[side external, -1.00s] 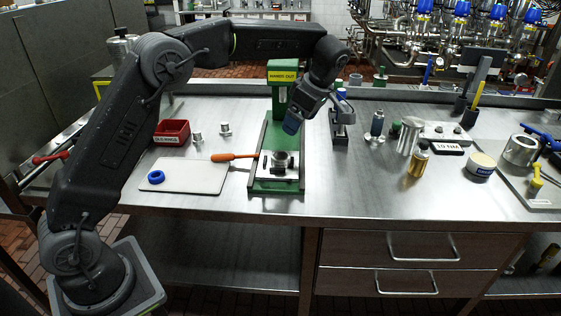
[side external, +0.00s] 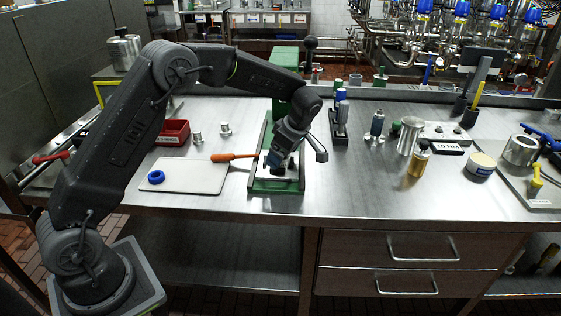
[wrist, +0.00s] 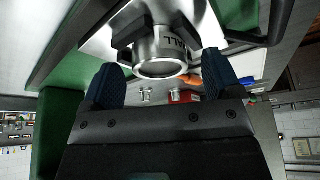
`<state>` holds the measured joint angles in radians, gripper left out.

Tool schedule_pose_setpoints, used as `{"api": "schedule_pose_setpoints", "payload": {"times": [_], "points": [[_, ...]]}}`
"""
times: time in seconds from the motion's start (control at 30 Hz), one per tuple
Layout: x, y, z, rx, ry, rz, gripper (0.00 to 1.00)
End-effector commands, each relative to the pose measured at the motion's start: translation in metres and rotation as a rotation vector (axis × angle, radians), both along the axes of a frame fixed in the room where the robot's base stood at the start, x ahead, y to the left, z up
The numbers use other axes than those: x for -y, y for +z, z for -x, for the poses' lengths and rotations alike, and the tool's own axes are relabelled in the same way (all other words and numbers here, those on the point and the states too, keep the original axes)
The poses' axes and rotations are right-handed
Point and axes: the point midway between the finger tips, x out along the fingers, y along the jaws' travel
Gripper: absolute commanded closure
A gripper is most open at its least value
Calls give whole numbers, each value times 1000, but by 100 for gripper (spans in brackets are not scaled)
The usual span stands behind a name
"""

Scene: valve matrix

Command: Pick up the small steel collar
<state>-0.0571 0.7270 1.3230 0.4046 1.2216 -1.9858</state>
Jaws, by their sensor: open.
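The small steel collar (wrist: 160,48) shows in the wrist view as a shiny ring with dark lettering, partly legible as "ALL". It sits among dark jaws of a fixture on the green press base (side external: 274,187). My gripper (side external: 278,163) is lowered over this fixture and hides the collar in the side view. In the wrist view my gripper (wrist: 162,78) is open, with one blue ribbed fingertip on each side of the collar's near rim. I cannot tell whether the fingers touch it.
The green press column (side external: 285,75) stands behind my gripper. A red bin (side external: 172,132) and two steel fittings (side external: 197,138) stand behind. A bottle holder (side external: 340,130) is right.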

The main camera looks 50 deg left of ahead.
Motion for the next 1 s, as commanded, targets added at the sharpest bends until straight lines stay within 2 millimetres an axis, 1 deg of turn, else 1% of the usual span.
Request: {"api": "schedule_pose_setpoints", "payload": {"times": [0.1,0.3,0.9,0.93,1.0], "points": [[-2,-4,1,1,1,0,16],[-2,-5,1,1,0,0,17],[-2,-4,1,1,0,0,74],[-2,-4,1,1,0,0,77],[-2,-3,0,3,0,0,78]]}}
